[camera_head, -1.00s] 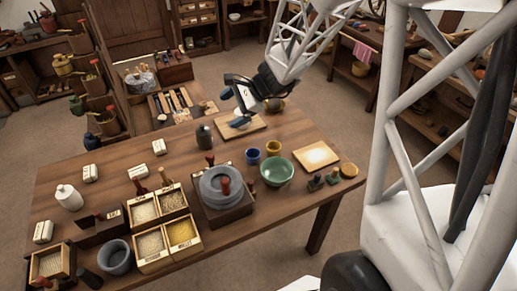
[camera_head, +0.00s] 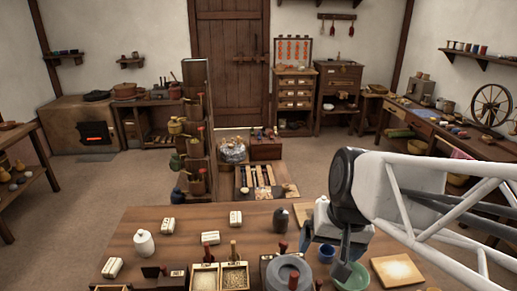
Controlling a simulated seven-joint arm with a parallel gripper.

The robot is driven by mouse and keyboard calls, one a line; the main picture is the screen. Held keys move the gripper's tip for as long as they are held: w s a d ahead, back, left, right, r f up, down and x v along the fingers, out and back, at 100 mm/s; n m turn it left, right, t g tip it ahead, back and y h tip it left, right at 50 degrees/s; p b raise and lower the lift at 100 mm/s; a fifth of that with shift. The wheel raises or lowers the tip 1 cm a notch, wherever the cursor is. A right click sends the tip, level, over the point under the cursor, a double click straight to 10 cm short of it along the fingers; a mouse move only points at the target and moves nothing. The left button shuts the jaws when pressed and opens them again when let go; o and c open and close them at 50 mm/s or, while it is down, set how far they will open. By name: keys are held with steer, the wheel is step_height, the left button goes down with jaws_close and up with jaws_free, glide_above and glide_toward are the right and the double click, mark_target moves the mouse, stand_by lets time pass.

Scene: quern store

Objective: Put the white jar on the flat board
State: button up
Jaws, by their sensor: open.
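A white jar (camera_head: 144,243) with a narrow neck stands upright near the left end of the wooden table. One flat board (camera_head: 396,270), pale in the middle, lies at the table's right. Another flat board (camera_head: 302,215) lies farther back, mostly hidden behind my gripper, so I cannot tell what is on it. My gripper (camera_head: 341,262) is open, fingers pointing down, over the right half of the table. It is well away from the white jar at the left. Its fingertips overlap the green bowl (camera_head: 352,278) in the picture; I cannot tell whether they touch it.
A dark jar (camera_head: 281,218), a blue cup (camera_head: 326,253) and a stone quern (camera_head: 288,273) stand near my gripper. Small white labelled blocks (camera_head: 211,238) lie around the white jar. Grain boxes (camera_head: 235,277) fill the front middle. The table's back left is fairly clear.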

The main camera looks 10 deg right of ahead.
steer(key=shift+s+d+r+n+t+h, duration=0.15)
steer(key=shift+s+n+h, duration=0.15)
steer(key=shift+s, duration=0.35)
steer(key=shift+s+d+r+n+t+h, duration=0.15)
steer(key=shift+s+r+n+h, duration=0.1)
steer(key=shift+s+n, duration=0.3)
steer(key=shift+s+d+r+n+h, duration=0.15)
steer(key=shift+s+n+h, duration=0.1)
steer(key=shift+s, duration=0.45)
stand_by(6.1)
